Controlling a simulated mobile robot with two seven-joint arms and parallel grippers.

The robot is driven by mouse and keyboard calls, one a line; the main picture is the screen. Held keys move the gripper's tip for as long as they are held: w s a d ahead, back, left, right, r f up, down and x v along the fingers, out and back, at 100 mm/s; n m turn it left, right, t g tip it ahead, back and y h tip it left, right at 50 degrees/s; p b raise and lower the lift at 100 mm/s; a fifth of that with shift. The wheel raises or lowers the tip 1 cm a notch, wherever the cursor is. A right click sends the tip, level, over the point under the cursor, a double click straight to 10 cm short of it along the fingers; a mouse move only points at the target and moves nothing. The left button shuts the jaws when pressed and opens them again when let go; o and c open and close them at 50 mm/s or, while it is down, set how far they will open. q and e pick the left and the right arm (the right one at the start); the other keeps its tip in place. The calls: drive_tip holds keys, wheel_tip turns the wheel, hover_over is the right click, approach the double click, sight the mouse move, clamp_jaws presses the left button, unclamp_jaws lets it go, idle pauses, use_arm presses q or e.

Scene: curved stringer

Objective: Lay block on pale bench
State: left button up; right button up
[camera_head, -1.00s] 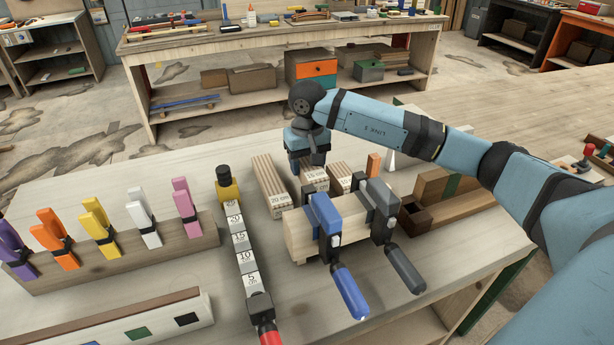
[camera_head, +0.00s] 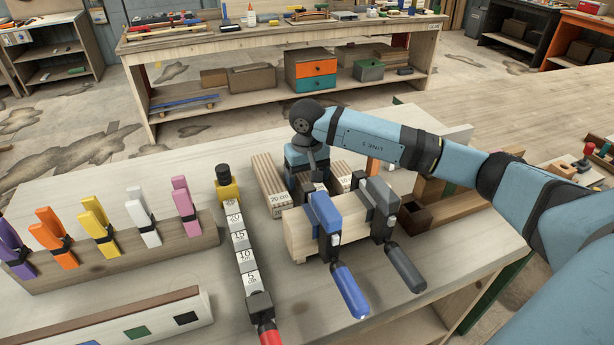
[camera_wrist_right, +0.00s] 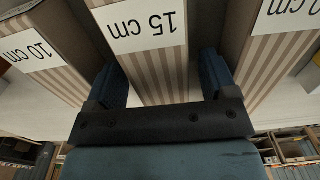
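Striped wooden blocks labelled by length stand in a row on the pale bench (camera_head: 233,308). The 20 cm block (camera_head: 268,184) is at the left in the head view. The 15 cm block (camera_wrist_right: 155,65) is in the middle of the right wrist view, with the 10 cm block (camera_wrist_right: 45,52) on its left. My right gripper (camera_wrist_right: 165,85) is open, its fingers on either side of the 15 cm block, with a narrow gap visible on the right. In the head view my right gripper (camera_head: 307,182) hides most of that block. My left gripper is out of view.
A wooden beam (camera_head: 298,235) with a blue clamp (camera_head: 325,215) and a grey clamp (camera_head: 380,205) stands in front of the blocks. A ruler bar (camera_head: 243,247) lies left. A clip rack (camera_head: 120,260) is further left. A brown box (camera_head: 415,215) is right.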

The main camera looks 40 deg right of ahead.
sight(307, 175)
wheel_tip(307, 175, up, 12)
drive_tip(key=shift+r, duration=0.15)
idle(0.4)
drive_tip(key=shift+r, duration=0.1)
idle(0.3)
